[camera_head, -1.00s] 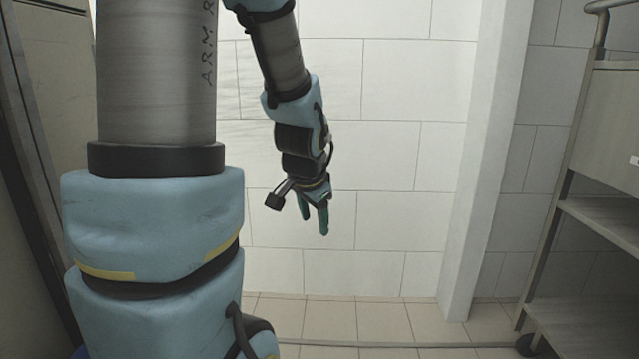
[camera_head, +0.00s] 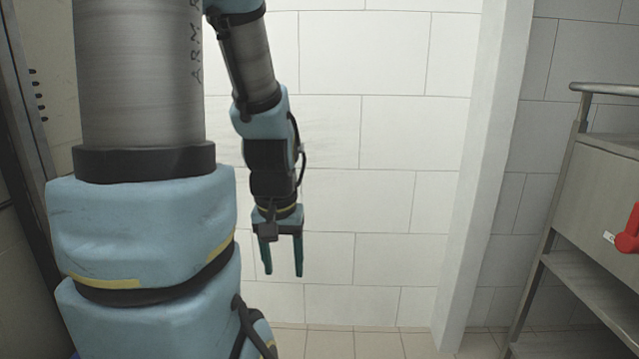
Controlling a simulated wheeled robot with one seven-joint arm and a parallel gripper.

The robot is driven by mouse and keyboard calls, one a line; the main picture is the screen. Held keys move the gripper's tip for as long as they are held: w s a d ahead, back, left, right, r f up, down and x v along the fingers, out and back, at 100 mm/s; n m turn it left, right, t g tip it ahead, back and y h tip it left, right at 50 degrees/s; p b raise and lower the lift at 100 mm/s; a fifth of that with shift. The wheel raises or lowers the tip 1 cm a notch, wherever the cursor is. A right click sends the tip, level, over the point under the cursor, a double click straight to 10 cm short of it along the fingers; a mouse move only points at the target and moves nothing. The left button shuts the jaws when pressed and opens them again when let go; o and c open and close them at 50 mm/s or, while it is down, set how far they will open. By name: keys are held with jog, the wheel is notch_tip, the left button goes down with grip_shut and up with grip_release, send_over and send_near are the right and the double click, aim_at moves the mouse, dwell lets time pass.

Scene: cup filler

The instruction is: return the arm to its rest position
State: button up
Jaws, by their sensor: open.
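My gripper (camera_head: 282,262) hangs in front of the white tiled wall, fingers pointing down. Its two dark green fingers are apart, with nothing between them. My arm comes down from the top of the picture, with a grey tube and light blue joint covers. My large blue and grey arm links fill the left side of the view and hide part of what lies behind them.
A grey cart (camera_head: 604,190) with shelves and a top rail stands at the right, with a red object (camera_head: 628,232) at the picture's edge. A white pillar (camera_head: 484,170) stands left of it. Bare tiled floor (camera_head: 380,343) shows below the gripper.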

notch_tip(320, 180, up, 22)
jog(key=p, duration=2)
jog(key=shift+r, duration=0.25)
